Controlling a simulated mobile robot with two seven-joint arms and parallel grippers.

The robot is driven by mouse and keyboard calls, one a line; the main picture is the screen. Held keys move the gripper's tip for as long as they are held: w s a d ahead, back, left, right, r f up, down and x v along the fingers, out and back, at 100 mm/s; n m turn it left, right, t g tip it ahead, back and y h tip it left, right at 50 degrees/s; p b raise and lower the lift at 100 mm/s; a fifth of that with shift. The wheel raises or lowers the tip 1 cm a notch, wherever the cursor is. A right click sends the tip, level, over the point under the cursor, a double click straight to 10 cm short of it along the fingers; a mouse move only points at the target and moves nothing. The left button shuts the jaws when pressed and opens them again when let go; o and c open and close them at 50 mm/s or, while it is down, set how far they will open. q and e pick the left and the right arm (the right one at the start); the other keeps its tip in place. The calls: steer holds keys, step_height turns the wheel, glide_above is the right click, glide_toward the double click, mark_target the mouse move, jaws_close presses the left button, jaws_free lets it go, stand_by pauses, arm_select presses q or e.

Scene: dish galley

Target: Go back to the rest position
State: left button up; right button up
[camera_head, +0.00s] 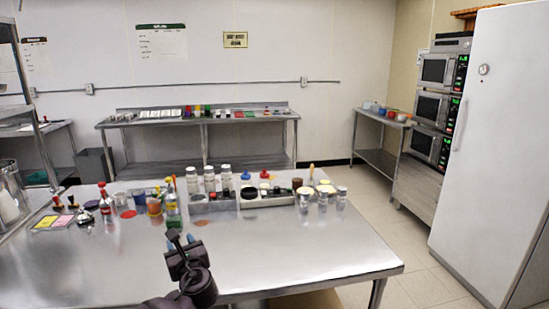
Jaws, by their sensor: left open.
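My left gripper (182,241) is in the head view at the lower middle, with its dark wrist below it at the bottom edge. It is open, with nothing seen between its fingers. It shows in front of the near part of the steel table (300,250), close to the front edge. My right gripper is not in view.
Bottles (191,180), jars and a grey tray (268,201) of small items stand along the table's far side. The table's right front is bare. A back counter (250,117), stacked ovens (436,105) and a white fridge (495,150) stand beyond. Floor is clear at right.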

arm_select(q)
steer(key=w+d+r+n+t+h, duration=0.1)
steer(key=w+d+n+h, duration=0.1)
steer(key=d+n+h, duration=0.4)
steer(key=s+f+n+h, duration=0.45)
steer(key=s+n, duration=0.25)
steer(key=n, duration=0.3)
steer(key=s+a+f+n+g, duration=0.1)
steer(key=s+a+f+n, duration=0.2)
steer(key=s+f, duration=0.3)
steer(key=s+a+f+n+g+y, duration=0.1)
steer(key=s+f+n, duration=0.4)
steer(key=s, duration=1)
steer(key=s+a+f+n+g, duration=0.2)
steer(key=s+a+f+n, duration=0.2)
steer(key=s+f, duration=0.4)
steer(key=s+a, duration=0.1)
steer(key=s, duration=0.1)
steer(key=shift+s+a+g, duration=0.35)
steer(key=shift+g, duration=0.05)
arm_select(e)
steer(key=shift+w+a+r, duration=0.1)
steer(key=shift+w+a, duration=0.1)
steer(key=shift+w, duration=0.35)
arm_select(q)
steer(key=shift+y, duration=0.25)
